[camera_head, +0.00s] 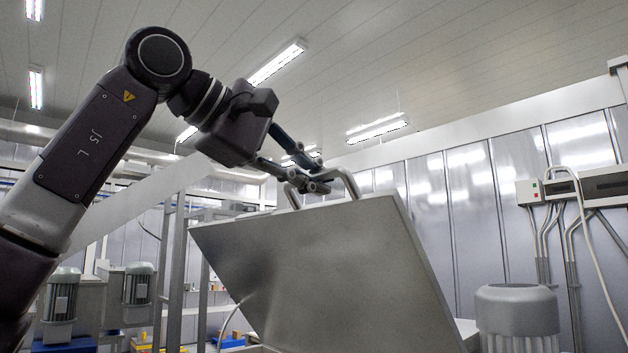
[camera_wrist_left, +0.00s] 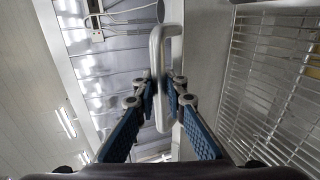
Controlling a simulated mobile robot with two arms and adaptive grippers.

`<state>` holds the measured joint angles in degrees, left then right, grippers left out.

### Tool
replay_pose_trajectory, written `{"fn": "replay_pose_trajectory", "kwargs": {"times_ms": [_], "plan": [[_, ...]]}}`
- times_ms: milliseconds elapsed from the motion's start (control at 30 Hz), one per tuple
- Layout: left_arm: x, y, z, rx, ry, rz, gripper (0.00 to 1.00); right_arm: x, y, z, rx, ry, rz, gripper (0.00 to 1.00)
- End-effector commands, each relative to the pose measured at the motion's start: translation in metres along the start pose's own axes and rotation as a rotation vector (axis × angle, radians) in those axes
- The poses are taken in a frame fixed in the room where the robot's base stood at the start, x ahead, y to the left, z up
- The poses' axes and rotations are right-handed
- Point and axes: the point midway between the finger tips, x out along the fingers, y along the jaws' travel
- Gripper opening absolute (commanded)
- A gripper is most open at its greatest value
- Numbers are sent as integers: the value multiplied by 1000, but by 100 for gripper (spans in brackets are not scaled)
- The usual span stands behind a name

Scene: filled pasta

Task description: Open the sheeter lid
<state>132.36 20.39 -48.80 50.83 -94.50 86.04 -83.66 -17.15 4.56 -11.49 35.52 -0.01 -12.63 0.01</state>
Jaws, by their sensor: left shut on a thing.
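The sheeter lid (camera_head: 305,262) is a large flat metal panel, tilted up steeply in the middle of the head view. A bent metal bar handle (camera_head: 349,184) stands up from its top edge. My left gripper (camera_head: 318,182) is at that handle and shut on it. In the left wrist view, the handle (camera_wrist_left: 157,55) runs between the two blue-padded fingers of my left gripper (camera_wrist_left: 161,88). The body of the sheeter under the lid is mostly hidden behind the panel. My right gripper is not in view.
A grey motor housing (camera_head: 517,312) stands right of the lid. A control box (camera_head: 560,189) with cables and conduits is on the right wall. Motors (camera_head: 137,284) and a metal frame (camera_head: 176,265) stand at the left.

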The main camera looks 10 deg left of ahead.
Motion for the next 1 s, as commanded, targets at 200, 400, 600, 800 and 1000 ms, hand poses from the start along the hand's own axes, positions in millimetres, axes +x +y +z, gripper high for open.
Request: {"fn": "replay_pose_trajectory", "kwargs": {"times_ms": [200,400,600,800,1000], "plan": [[-1,0,-1,-1,1,2,27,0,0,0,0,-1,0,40],[0,0,0,0,1,1,28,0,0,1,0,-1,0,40],[-9,1,0,0,1,3,28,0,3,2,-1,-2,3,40],[-46,1,-1,0,2,5,28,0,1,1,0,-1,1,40],[-88,1,-1,-1,2,4,28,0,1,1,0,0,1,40]]}}
